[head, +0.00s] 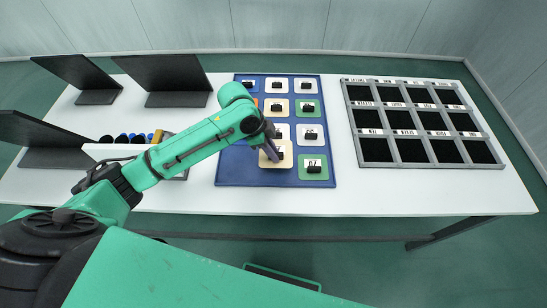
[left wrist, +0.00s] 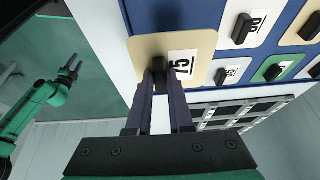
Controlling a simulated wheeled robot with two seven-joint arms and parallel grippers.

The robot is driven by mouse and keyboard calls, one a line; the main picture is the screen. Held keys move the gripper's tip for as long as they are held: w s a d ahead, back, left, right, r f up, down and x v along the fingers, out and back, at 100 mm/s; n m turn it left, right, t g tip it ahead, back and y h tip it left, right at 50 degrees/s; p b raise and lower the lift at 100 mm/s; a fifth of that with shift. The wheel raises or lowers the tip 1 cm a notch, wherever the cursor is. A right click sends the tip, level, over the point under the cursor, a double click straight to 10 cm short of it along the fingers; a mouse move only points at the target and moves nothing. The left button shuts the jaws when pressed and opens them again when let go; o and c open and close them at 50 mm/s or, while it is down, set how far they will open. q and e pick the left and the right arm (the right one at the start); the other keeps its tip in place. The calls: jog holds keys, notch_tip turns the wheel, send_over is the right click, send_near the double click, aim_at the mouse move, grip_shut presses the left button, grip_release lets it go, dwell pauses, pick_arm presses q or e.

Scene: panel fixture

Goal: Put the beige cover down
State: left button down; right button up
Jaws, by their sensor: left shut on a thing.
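My left gripper (head: 270,152) is shut on the black handle of a beige cover (head: 286,160) with a white number label. The cover is at the front middle of the blue panel (head: 235,178), just left of a green cover (head: 322,160). In the left wrist view the fingers (left wrist: 160,80) pinch the handle, and the beige cover (left wrist: 148,48) lies across the panel's edge region. I cannot tell whether it touches the panel. My right gripper (left wrist: 73,66) shows small at the left of the left wrist view, its fingers seemingly apart.
Several white, beige and green covers with black handles sit on the panel. A grey rack (head: 362,150) with black compartments stands to the right on the white table (head: 430,190). Dark stands (head: 180,75) are at the left. The table's front right is clear.

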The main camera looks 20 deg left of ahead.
aim_at(278, 171)
pick_arm(q)
jog(key=f, duration=0.8)
jog(key=shift+w+f+p, duration=0.2)
jog(key=shift+w+p, duration=0.1)
pick_arm(e)
jog(key=shift+w+a+r, duration=0.1)
jog(key=shift+w+r, duration=0.3)
jog(key=shift+w, duration=0.4)
pick_arm(q)
jog(key=shift+f, duration=0.1)
jog(key=c, duration=0.8)
grip_release()
pick_arm(e)
jog(key=shift+s, duration=0.1)
pick_arm(q)
jog(key=b+v, duration=0.1)
jog(key=v, duration=1.1)
jog(key=shift+a, duration=0.1)
pick_arm(e)
jog(key=shift+f, duration=0.5)
